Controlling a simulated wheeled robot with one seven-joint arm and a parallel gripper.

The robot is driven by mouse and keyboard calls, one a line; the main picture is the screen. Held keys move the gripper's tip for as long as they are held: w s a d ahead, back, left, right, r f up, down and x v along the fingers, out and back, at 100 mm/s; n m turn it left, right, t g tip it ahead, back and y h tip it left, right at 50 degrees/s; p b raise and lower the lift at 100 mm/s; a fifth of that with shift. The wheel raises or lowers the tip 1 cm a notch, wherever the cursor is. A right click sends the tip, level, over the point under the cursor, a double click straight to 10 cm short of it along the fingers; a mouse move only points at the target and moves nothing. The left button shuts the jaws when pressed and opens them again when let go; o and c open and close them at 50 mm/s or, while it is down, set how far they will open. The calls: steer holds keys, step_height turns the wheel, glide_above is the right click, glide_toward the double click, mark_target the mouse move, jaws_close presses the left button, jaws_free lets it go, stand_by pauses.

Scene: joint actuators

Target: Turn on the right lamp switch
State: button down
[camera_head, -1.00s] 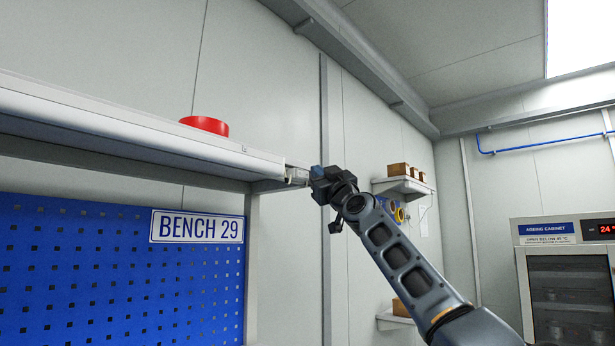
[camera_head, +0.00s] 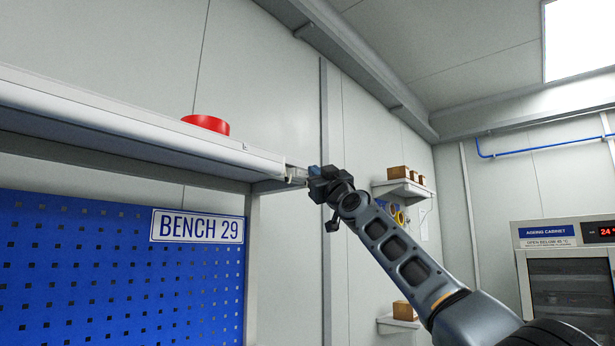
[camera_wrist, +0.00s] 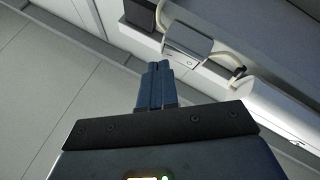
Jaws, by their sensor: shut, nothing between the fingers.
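The white lamp (camera_head: 150,122) runs along the front of the shelf in the head view, and its white bar (camera_wrist: 285,112) is at the right of the wrist view. A small pale switch housing (camera_wrist: 186,60) with a little mark sits beyond the lamp's end. My gripper (camera_head: 306,180) is at the right end of the shelf. In the wrist view its dark blue fingers (camera_wrist: 158,66) are together and empty, with their tips just left of the housing. I cannot tell whether they touch it. The switch's on or off state is not clear.
A red round object (camera_head: 207,124) stands on the shelf. A blue pegboard (camera_head: 110,270) with a BENCH 29 sign (camera_head: 197,227) hangs below. A cable (camera_wrist: 238,73) and a dark box (camera_wrist: 141,12) flank the housing. Small wall shelves (camera_head: 404,189) stand farther right.

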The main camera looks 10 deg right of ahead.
steer(key=shift+w+a, duration=0.15)
steer(key=shift+a, duration=0.1)
stand_by(0.5)
steer(key=shift+s+d, duration=0.55)
steer(key=shift+s+d, duration=0.4)
steer(key=shift+s, duration=0.35)
steer(key=shift+s+d, duration=0.4)
steer(key=shift+s, duration=0.3)
steer(key=shift+s+d, duration=0.4)
steer(key=shift+s, duration=0.35)
